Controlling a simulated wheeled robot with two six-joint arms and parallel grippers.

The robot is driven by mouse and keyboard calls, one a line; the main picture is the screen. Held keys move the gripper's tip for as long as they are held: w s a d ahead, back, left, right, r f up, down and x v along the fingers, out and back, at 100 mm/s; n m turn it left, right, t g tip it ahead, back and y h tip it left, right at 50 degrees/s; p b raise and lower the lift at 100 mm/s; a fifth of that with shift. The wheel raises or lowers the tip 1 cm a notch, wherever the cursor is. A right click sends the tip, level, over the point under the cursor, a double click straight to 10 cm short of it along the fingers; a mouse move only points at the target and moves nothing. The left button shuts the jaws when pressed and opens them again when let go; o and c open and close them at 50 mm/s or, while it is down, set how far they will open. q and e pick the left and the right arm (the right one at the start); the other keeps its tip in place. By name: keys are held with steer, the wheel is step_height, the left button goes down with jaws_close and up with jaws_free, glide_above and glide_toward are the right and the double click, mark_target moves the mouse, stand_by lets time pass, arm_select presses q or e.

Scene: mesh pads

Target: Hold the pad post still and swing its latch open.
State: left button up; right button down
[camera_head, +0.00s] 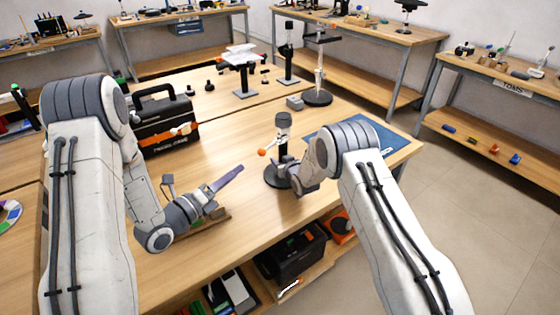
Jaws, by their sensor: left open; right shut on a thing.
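The pad post (283,128) is a dark upright post with a grey top on a round black base, standing near the table's front right. Its latch (270,147) is a thin arm with an orange knob, sticking out to the left of the post. My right gripper (290,168) is shut on the pad post from the right, low on its shaft; the wrist partly hides the base and the contact. My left gripper (217,187) is open, low over the table to the left of the post, apart from the latch.
A black and orange toolbox (168,138) stands at the back left. A blue mat (398,137) lies right of the post, partly behind my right arm. Stands (319,75) are at the back.

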arm_select(q)
steer(key=w+a+f+n+g+y, duration=0.3)
steer(key=w+n+y, duration=0.15)
steer(key=w, duration=0.55)
steer(key=w+a+f+n+g+y, duration=0.2)
steer(key=w+a+f+n+y, duration=0.15)
steer(key=w+y, duration=0.4)
step_height(320, 180, up, 13)
steer(key=n+g+h, duration=0.1)
steer(key=n+g, duration=0.8)
steer(key=n, duration=0.2)
glide_above(262, 149)
steer(key=shift+w+r, duration=0.1)
steer(key=shift+w, duration=0.35)
steer(key=shift+s+n, duration=0.25)
steer(key=shift+n, duration=0.05)
steer(key=shift+s+f, duration=0.1)
steer(key=shift+f, duration=1.85)
